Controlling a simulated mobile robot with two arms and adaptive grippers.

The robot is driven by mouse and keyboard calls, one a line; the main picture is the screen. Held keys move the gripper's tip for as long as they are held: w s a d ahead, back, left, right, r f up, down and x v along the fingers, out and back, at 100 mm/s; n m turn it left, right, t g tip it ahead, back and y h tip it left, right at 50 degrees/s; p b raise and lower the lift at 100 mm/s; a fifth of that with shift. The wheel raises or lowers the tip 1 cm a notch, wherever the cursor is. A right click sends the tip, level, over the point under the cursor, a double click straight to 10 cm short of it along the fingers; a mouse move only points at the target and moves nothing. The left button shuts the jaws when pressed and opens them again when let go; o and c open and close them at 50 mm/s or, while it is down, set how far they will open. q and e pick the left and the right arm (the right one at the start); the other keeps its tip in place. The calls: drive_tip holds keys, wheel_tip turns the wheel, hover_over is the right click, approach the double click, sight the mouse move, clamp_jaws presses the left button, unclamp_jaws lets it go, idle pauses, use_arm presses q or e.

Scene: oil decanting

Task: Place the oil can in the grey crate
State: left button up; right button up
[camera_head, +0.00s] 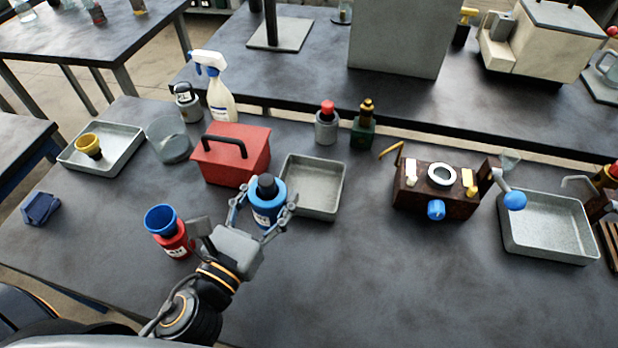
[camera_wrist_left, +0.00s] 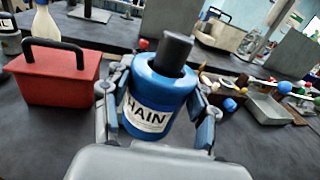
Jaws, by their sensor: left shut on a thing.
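A blue can (camera_head: 266,209) with a black cap and white label is between the fingers of my left gripper (camera_head: 264,207), which is shut on it. The can also shows in the left wrist view (camera_wrist_left: 158,95), upright to slightly tilted, its label partly reading "HAIN". I cannot tell whether its base touches the table. A grey open crate (camera_head: 318,212) sits just right of the can and looks empty. Other grey trays stand at the far left (camera_head: 128,138) and the right (camera_head: 545,254). My right gripper is not in view.
A red toolbox (camera_head: 232,165) stands just behind the can. A red can with a blue funnel (camera_head: 160,218) stands to the left. A brown box (camera_head: 430,207) with fittings stands right of the middle crate. The table's front middle is clear.

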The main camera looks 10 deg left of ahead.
use_arm(q)
drive_tip(key=shift+w+d+f+b, duration=0.1)
drive_tip(key=shift+w+f+b, duration=0.35)
drive_tip(key=shift+b, duration=0.7)
drive_tip(key=shift+w+f, duration=0.2)
drive_tip(key=shift+w, duration=0.6)
drive_tip(key=w+f, duration=0.2)
drive_tip(key=w, duration=0.1)
drive_tip(key=w+f, duration=0.3)
drive_tip(key=w, duration=0.1)
drive_tip(key=w+f, duration=0.3)
drive_tip(key=shift+w+b, duration=0.2)
drive_tip(key=shift+b, duration=0.15)
drive_tip(key=f, duration=0.3)
drive_tip(key=shift+w+f+b, duration=0.2)
drive_tip(key=shift+f+b, duration=0.05)
drive_tip(key=shift+b, duration=0.15)
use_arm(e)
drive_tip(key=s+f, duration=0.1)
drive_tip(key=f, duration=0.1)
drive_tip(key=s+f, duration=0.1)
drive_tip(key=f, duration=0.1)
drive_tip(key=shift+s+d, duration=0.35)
